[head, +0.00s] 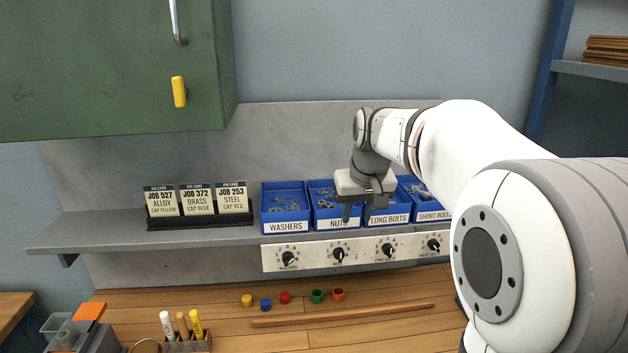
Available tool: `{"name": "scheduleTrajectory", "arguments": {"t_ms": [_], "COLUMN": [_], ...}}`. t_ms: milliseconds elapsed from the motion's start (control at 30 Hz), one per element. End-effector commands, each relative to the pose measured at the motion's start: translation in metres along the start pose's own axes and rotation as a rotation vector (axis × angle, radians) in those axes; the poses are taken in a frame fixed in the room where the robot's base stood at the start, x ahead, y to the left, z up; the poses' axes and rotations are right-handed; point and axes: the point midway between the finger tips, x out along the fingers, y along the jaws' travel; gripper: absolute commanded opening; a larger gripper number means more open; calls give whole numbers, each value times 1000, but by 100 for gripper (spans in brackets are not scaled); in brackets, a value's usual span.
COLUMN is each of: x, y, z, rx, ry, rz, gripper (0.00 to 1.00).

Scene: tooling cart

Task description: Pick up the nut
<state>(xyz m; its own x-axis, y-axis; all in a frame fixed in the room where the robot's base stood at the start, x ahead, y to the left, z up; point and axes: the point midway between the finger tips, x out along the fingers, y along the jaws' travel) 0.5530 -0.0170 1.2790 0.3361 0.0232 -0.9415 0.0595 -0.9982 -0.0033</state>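Small grey nuts (324,200) lie in the blue bin labelled NUTS (323,224) on the shelf. Single nuts are too small to tell apart. My gripper (364,208) points down over the right side of this bin and the left of the LONG BOLTS bin. Its fingers look spread apart, with one in front of the end of the NUTS label. I see nothing held between them. The gripper hides part of both bins, and its height above the nuts is hard to judge.
A WASHERS bin (285,226) stands left and a SHORT BOLTS bin (433,215) right. Job cards (198,200) stand further left. A dial panel (340,253) is below the shelf. Coloured caps (285,298) and a wooden strip (345,315) lie on the bench. A green cabinet (110,70) hangs upper left.

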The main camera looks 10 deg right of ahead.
Motion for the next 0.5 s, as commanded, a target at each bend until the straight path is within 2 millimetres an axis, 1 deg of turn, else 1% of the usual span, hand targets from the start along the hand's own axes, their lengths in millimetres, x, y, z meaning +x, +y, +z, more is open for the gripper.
{"name": "scheduleTrajectory", "arguments": {"t_ms": [33,100,200,300,333,433,500], "x": [-8,-10,-10,-9,-9,-5,2], "y": [2,4,7,9,10,11,11], "z": [-32,-63,-98,-119,-123,-131,-132], "rx": [-6,-13,-21,-27,-28,-30,-31], "ry": [7,18,32,41,43,46,46], "rz": [-2,-4,-6,-7,-8,-8,-8], "gripper": [33,33,33,33,33,33,33]}}
